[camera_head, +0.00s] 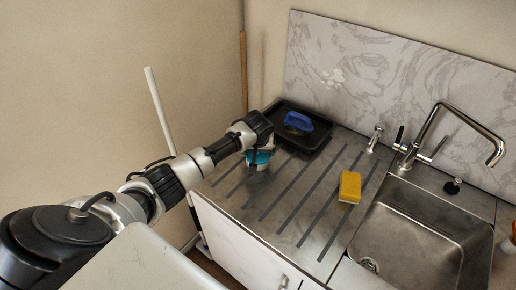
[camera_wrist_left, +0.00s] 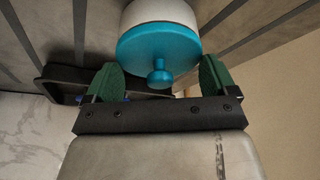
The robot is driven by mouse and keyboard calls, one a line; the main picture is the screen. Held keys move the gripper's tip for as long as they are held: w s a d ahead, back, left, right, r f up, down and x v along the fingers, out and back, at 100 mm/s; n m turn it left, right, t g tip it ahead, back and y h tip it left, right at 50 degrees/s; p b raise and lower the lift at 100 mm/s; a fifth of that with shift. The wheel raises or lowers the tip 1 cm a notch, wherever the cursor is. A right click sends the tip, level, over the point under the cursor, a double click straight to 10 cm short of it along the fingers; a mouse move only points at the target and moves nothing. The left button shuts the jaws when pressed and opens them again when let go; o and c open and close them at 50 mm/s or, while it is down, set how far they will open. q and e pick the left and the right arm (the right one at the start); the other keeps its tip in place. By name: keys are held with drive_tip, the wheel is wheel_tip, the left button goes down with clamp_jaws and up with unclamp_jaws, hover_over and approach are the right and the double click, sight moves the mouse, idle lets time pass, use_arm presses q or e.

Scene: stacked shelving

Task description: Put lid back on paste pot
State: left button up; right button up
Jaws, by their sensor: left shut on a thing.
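My left gripper (camera_head: 257,150) reaches over the left part of the metal drainboard. The lid has a round knob facing the wrist camera. The white paste pot (camera_wrist_left: 160,12) shows directly behind the lid. The lid appears aligned with the pot's top, but I cannot tell whether it is fully seated. In the head view the teal lid (camera_head: 260,158) shows just below my gripper, which partly hides it. My right gripper is not in view.
A black tray (camera_head: 322,142) with a blue-handled item (camera_head: 298,121) lies behind my gripper. A yellow sponge (camera_head: 350,187) lies on the drainboard (camera_head: 285,205), left of the sink (camera_head: 425,225) and faucet (camera_head: 405,155). The drainboard between gripper and sponge is clear.

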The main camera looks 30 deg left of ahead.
use_arm(q)
drive_tip(key=shift+p, duration=0.35)
idle(0.4)
idle(0.3)
drive_tip(key=o, duration=0.7)
drive_tip(key=shift+c, duration=0.2)
drive_tip(key=shift+r, duration=0.1)
drive_tip(key=shift+r+p, duration=3.45)
drive_tip(key=shift+p, duration=0.45)
drive_tip(key=shift+c, duration=0.5)
clamp_jaws()
